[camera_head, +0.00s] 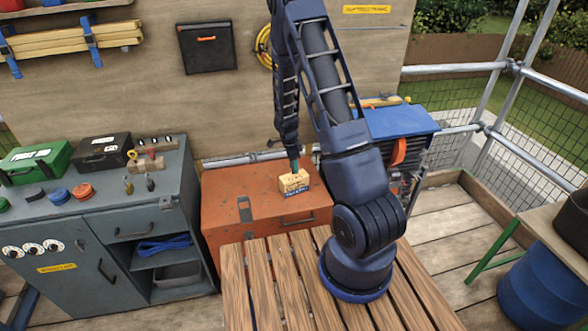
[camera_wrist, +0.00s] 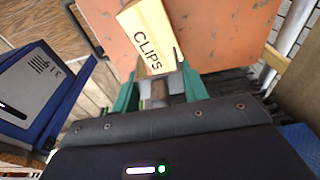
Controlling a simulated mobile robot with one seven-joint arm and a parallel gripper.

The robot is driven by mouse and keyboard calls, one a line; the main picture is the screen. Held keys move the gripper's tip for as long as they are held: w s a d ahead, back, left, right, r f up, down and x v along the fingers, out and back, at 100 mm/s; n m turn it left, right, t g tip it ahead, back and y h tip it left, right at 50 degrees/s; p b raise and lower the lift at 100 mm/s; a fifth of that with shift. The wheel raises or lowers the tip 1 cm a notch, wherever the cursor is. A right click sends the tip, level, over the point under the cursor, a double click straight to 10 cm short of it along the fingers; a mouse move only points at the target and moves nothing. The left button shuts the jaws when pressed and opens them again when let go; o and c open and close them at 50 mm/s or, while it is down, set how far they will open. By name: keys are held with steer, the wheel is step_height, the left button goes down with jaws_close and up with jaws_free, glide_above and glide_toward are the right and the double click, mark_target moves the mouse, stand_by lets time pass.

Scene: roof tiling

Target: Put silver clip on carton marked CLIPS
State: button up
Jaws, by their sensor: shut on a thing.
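The carton marked CLIPS (camera_head: 294,182) is a small yellow box on the lid of the orange chest (camera_head: 232,208). In the wrist view the carton (camera_wrist: 148,36) lies just beyond my fingertips, its lettering facing me. My gripper (camera_head: 293,166) points down close above the carton. In the wrist view the green fingers of my gripper (camera_wrist: 158,78) stand either side of a small greyish piece (camera_wrist: 160,94), which looks like the silver clip, mostly hidden. I cannot tell whether it touches the carton.
A slatted wooden table (camera_head: 262,285) stands in front of the orange chest. A grey cabinet (camera_head: 95,220) with a green case (camera_head: 36,162) and a black case (camera_head: 100,152) is at left. A blue box (camera_head: 395,122) stands behind at right. The chest lid around the carton is clear.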

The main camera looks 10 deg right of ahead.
steer(key=shift+f, duration=1.5)
steer(key=shift+f, duration=0.1)
steer(key=o, duration=1)
